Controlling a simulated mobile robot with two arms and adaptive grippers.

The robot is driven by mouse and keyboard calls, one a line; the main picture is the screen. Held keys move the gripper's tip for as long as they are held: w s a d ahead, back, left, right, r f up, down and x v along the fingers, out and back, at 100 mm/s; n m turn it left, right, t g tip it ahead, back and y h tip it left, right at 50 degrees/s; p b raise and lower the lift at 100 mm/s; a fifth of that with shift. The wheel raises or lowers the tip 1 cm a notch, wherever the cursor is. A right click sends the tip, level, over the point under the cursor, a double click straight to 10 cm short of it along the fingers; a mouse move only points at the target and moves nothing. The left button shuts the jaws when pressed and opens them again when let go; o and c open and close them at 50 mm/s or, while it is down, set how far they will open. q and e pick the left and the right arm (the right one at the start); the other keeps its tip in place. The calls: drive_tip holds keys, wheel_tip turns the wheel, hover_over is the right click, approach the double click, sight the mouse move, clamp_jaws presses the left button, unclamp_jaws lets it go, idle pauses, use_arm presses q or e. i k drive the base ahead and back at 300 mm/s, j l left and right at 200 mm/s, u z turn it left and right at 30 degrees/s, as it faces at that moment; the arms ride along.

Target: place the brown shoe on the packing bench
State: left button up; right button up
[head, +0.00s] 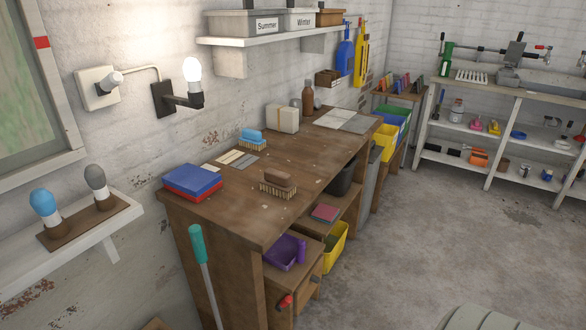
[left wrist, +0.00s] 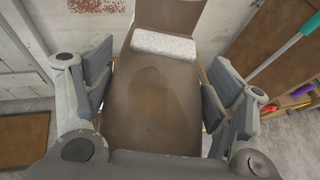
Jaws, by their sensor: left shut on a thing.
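In the left wrist view my left gripper (left wrist: 157,92) is shut on a brown thing that I take to be the brown shoe (left wrist: 152,118). The fingers press on its two sides. A pale speckled band crosses it near its far part. The head view shows neither the shoe nor either gripper. The packing bench (head: 318,152) is the long wooden bench along the brick wall in the head view. My right gripper is in neither view.
On the bench are blue and red books (head: 192,181), a wooden brush (head: 278,184), a blue-topped brush (head: 250,138), a box (head: 282,118) and bottles (head: 308,99). Clear wood lies between them. A teal-handled pole (head: 198,250) leans at the near end. A wall lamp (head: 191,72) juts out above.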

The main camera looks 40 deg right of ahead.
sight(316, 149)
drive_tip(key=k+z, duration=0.3)
drive_tip(key=k+l+z, duration=0.1)
drive_tip(key=z, duration=0.2)
drive_tip(key=i+l+z, duration=0.2)
drive_tip(key=l+z, duration=0.15)
drive_tip(key=i+l+z, duration=0.4)
drive_tip(key=i+l, duration=0.9)
drive_tip(key=i, duration=0.25)
